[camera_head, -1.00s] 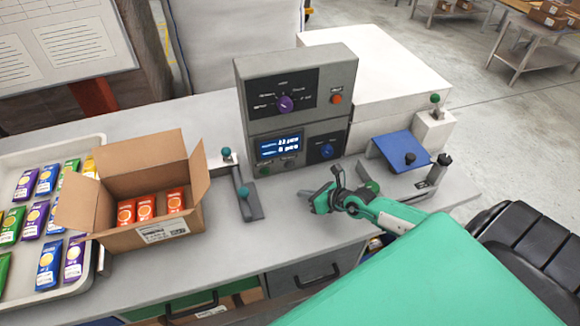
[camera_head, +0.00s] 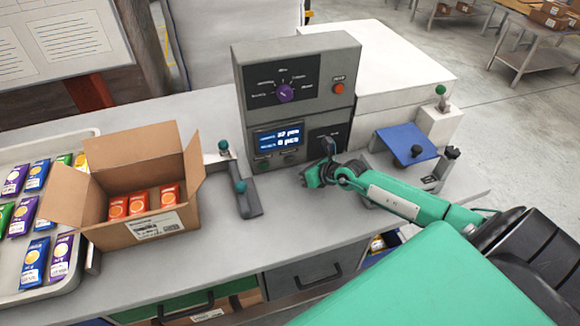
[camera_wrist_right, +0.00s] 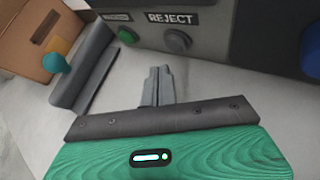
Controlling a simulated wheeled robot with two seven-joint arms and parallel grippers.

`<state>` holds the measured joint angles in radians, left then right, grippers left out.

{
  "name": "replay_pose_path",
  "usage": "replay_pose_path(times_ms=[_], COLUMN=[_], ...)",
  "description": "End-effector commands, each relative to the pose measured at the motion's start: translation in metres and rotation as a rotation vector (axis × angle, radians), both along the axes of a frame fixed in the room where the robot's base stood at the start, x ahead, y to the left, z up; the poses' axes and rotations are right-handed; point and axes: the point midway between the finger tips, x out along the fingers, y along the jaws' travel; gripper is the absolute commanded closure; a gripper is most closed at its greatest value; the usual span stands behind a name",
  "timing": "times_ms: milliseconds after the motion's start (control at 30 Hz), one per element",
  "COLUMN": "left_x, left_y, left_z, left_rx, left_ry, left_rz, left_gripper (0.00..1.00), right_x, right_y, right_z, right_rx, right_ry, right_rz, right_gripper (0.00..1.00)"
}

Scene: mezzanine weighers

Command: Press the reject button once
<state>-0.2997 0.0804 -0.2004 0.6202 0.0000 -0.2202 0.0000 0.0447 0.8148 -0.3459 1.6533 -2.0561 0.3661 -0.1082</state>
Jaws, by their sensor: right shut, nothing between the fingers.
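The control box (camera_head: 290,110) stands upright on the bench. Under its lit display (camera_head: 280,138) are a green button (camera_head: 263,166) and a dark grey button (camera_head: 291,160). In the right wrist view the dark grey round button (camera_wrist_right: 178,40) sits under the word REJECT, to the right of the green button (camera_wrist_right: 128,35). My right gripper (camera_head: 308,178) is in front of the box's lower right part, to the right of the grey button. In the wrist view its fingers (camera_wrist_right: 158,82) are together and empty, pointing toward the REJECT button, apart from it. My left gripper is not in view.
An open carton (camera_head: 150,225) with orange packs stands left. A dark lever fixture (camera_head: 243,200) with teal knobs lies between carton and control box. A blue plate (camera_head: 403,147) with a black knob is at right. The bench front is clear.

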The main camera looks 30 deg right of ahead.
Motion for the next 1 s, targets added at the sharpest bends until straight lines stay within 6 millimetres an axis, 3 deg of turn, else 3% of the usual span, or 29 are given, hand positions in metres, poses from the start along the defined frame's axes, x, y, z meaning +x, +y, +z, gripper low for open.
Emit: replay_pose_path(times_ms=[200, 1000], left_x=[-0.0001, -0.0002], left_y=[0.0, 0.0], left_z=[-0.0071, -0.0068], left_rx=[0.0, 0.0], left_ry=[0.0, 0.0], left_rz=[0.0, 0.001], left_gripper=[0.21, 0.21], right_x=[0.0107, 0.0111], right_y=[-0.0027, -0.0026], right_z=[-0.0003, 0.0002], right_rx=[-0.001, 0.0], right_ry=[0.001, 0.001], right_rz=[-0.001, 0.0], right_gripper=[1.0, 1.0])
